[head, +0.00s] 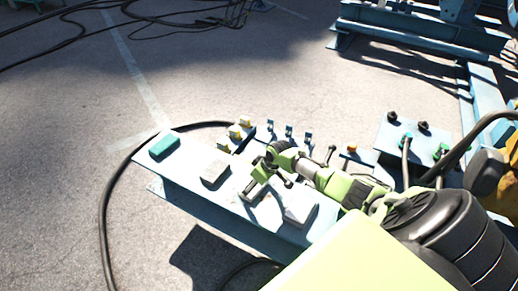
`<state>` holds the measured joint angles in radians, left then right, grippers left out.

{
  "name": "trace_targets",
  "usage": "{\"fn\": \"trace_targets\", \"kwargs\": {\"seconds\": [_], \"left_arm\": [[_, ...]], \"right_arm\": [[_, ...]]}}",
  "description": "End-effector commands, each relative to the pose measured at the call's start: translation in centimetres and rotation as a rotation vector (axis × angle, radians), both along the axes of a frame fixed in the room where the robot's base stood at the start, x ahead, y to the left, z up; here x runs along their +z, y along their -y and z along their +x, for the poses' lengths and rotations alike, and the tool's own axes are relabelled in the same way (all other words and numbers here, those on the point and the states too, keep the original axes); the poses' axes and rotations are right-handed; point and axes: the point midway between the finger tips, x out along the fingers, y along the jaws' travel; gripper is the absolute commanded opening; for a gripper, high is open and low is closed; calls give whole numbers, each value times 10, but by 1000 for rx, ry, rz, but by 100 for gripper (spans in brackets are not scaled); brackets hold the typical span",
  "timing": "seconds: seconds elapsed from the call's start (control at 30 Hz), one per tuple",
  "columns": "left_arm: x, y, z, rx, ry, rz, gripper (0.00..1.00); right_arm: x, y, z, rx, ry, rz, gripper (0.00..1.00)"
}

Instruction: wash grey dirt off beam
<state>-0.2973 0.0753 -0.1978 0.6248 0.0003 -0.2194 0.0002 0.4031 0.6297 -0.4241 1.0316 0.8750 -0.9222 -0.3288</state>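The light blue beam (188,186) runs diagonally from the middle left to the lower centre. A teal block (164,146), possibly a sponge, lies on its far left end. A pale grey-beige block (215,173) lies right of it, and another grey block (300,209) lies nearer my arm. I cannot tell grey dirt from shadow on the beam top. My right gripper (268,181), on the green and black arm from the lower right, is over the beam between the two pale blocks. Its fingers are small and partly shadowed, with no held object discernible. My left gripper is not in view.
Small yellow-topped fittings (240,129) and several blue upright pieces stand behind the beam. A blue box with black knobs (405,139) and cables stands at the right. A black hose (106,215) curves over the ground around the beam's left end. Open pavement (240,70) lies beyond.

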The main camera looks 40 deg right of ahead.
Motion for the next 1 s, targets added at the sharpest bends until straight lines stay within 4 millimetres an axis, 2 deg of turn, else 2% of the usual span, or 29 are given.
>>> {"fn": "trace_targets", "kwargs": {"seconds": [0.3,0.63,0.77,0.97,1.0], "left_arm": [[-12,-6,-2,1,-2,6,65],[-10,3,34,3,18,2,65],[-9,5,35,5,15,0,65],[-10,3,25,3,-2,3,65],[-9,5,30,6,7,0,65]], "right_arm": [[-3,-8,19,0,0,0,59],[-5,-12,30,-1,1,1,59],[-5,-13,32,-1,1,1,59],[-5,-13,32,-1,1,1,59],[-5,-13,32,-1,1,1,59]]}}
